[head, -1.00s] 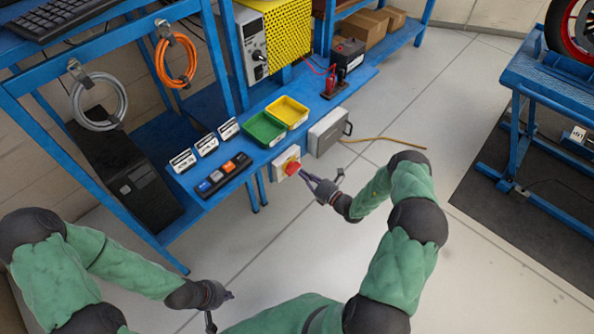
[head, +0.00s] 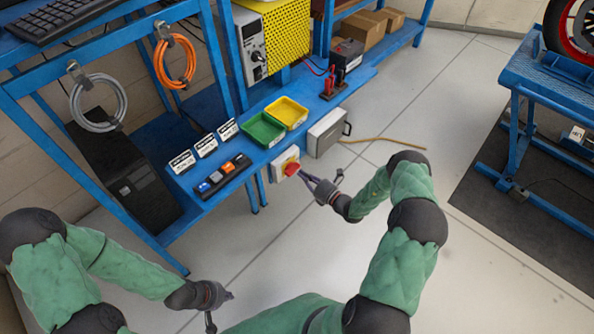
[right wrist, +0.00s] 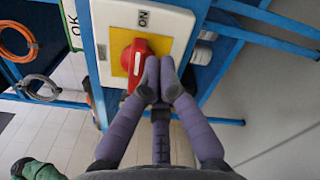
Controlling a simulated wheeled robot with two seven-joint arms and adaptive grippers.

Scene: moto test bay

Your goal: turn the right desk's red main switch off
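The red main switch (right wrist: 134,62) sits on a yellow plate on a pale switch box (right wrist: 165,22) at the front edge of the blue bench. An ON label shows above it in the right wrist view. The red switch also shows in the head view (head: 291,169). My right gripper (right wrist: 160,78) has its purple fingers brought together, with the tips right beside the red handle, partly covering its right side. Whether they touch it I cannot tell. My left gripper (head: 231,296) hangs low over the floor, away from the bench; its finger opening is unclear.
A grey case (head: 326,133) stands beside the switch box. The floor to the right is mostly clear up to a blue stand (head: 520,100).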

